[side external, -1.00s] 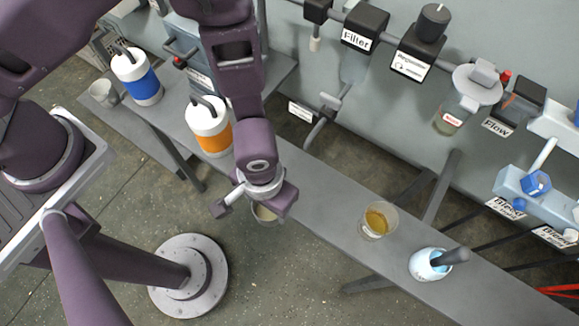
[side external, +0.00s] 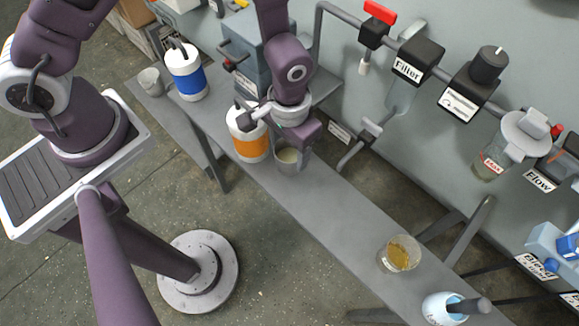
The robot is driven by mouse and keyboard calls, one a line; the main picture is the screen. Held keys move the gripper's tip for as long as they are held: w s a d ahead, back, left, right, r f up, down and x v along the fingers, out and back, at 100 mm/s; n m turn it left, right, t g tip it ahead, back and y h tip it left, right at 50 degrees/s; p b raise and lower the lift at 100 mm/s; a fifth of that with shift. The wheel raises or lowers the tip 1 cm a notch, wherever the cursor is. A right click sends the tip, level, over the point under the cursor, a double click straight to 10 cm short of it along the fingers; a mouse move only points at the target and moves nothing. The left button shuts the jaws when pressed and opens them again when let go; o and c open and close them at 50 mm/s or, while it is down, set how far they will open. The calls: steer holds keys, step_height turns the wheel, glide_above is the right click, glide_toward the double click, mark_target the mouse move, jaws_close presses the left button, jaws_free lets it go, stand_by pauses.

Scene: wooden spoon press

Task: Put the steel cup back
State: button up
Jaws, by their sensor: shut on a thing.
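The steel cup (side external: 287,163) is a small grey cup with pale contents. It is upright under my gripper (side external: 281,137), which is shut on it, just right of the orange-banded white canister (side external: 249,146). The gripper hides part of the cup's rim. I cannot tell whether its base touches the grey bench (side external: 330,213) or hangs slightly above it.
A blue-banded canister (side external: 186,82) and another grey cup (side external: 151,82) stand at the bench's left end. A glass with amber contents (side external: 399,254) and a pale blue container with a dark handle (side external: 443,308) stand at the right. The bench between is clear.

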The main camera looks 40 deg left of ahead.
step_height(320, 180, down, 6)
steer(key=shift+r, duration=0.1)
steer(key=o, duration=1.5)
step_height(320, 180, up, 12)
steer(key=shift+r, duration=0.1)
steer(key=a+r+t+h, duration=0.15)
steer(key=a+r, duration=0.25)
steer(key=r, duration=0.7)
steer(key=s+a+r+t, duration=0.1)
steer(key=s+a+r, duration=0.2)
steer(key=s+r, duration=0.1)
steer(key=s+a+r+t+y, duration=0.1)
steer(key=s+a+r, duration=0.3)
steer(key=r, duration=0.1)
steer(key=s+a+r+t, duration=0.2)
steer(key=s+a+r, duration=0.1)
steer(key=s+r, duration=0.1)
steer(key=shift+a+r+y, duration=0.25)
steer(key=shift+a+r, duration=0.15)
steer(key=shift+r, duration=0.15)
